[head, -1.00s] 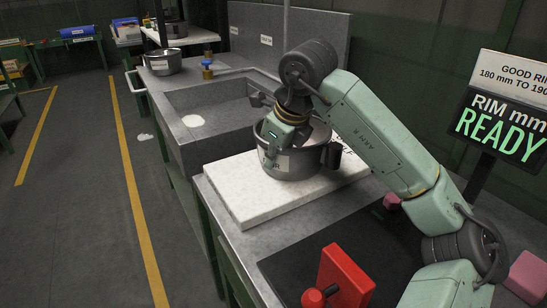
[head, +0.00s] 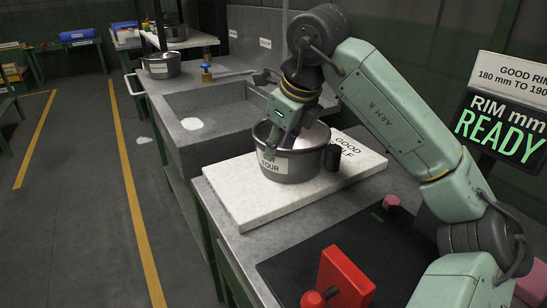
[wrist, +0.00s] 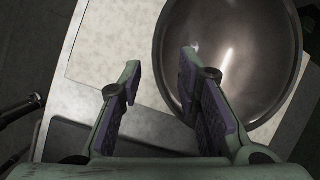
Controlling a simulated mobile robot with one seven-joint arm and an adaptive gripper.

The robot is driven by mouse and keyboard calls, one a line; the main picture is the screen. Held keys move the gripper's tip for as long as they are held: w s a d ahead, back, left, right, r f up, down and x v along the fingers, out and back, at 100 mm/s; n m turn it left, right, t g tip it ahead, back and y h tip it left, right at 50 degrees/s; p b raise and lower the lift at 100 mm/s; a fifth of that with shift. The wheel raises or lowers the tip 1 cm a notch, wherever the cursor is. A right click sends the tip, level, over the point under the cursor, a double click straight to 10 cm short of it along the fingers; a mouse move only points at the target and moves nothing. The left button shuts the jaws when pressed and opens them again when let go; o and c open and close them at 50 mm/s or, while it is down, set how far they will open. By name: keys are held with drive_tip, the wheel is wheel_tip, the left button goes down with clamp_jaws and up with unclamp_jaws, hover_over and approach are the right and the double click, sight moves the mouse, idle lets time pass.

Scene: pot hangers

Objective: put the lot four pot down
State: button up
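The grey metal pot (head: 300,165) stands upright on a white slab (head: 240,199) lettered "GOOD" and partly hidden, ending "LF". Its front label reads "FOUR", partly covered, and a dark handle is on its right side. My gripper (head: 282,143) is at the pot's left front rim. In the wrist view my gripper (wrist: 160,77) is open, with a clear gap between its fingers. The right finger overlaps the pot's interior (wrist: 235,60) and the left finger is outside the rim over the slab. Neither finger visibly presses on the wall.
A sink basin (head: 205,115) lies behind the slab. Another pot (head: 161,66) stands on the far bench. A red block with a knob (head: 345,280) is on the dark mat in front. A screen (head: 502,125) reads "RIM mm READY".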

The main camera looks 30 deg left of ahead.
drive_tip(key=v, duration=0.6)
drive_tip(key=shift+d+r, duration=0.2)
drive_tip(key=shift+r, duration=0.15)
drive_tip(key=shift+s, duration=0.15)
